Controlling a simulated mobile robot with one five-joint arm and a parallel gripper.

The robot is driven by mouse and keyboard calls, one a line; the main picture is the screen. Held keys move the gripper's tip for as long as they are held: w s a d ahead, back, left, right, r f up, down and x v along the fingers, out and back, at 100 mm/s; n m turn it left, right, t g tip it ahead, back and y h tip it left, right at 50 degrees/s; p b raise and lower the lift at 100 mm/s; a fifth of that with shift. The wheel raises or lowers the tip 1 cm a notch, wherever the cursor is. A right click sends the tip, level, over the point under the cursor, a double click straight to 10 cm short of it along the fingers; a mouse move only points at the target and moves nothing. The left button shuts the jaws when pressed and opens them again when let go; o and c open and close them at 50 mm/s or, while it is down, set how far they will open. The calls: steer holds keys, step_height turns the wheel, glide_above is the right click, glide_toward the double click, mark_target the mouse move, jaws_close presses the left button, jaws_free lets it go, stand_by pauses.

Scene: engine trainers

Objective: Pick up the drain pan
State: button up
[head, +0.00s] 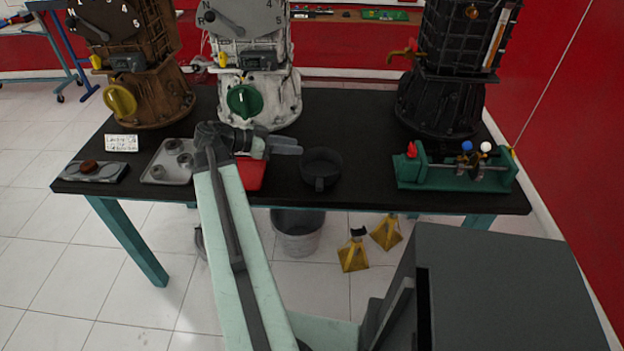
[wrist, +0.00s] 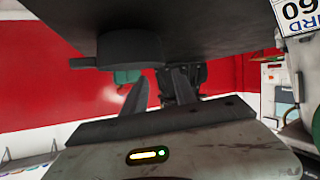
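The drain pan is a small, round, dark pan (head: 321,167) with a short handle on its near side. It rests on the black tabletop, right of my gripper (head: 296,146). In the wrist view, which looks upside down, the dark pan (wrist: 130,48) shows just beyond my gripper (wrist: 160,78). The two fingers are apart with nothing between them. They point toward the pan; I cannot tell whether one touches it.
A red tray (head: 252,176) lies partly hidden under my arm, beside a grey parts tray (head: 166,165). A green valve fixture (head: 455,173) stands at right. Brown, white and black engine units (head: 440,105) line the back. A bucket (head: 298,238) and yellow stands (head: 353,255) are below.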

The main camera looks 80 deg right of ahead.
mark_target(318, 151)
steer(key=shift+w+f, duration=0.35)
steer(key=shift+f, duration=0.1)
steer(key=shift+b+x, duration=0.65)
steer(key=shift+x, duration=0.8)
steer(key=b+x, duration=0.2)
steer(key=x, duration=0.2)
steer(key=shift+s+d+f, duration=0.2)
steer(key=shift+f, duration=0.1)
steer(key=shift+s+d, duration=0.1)
steer(key=shift+s, duration=0.1)
jaws_close()
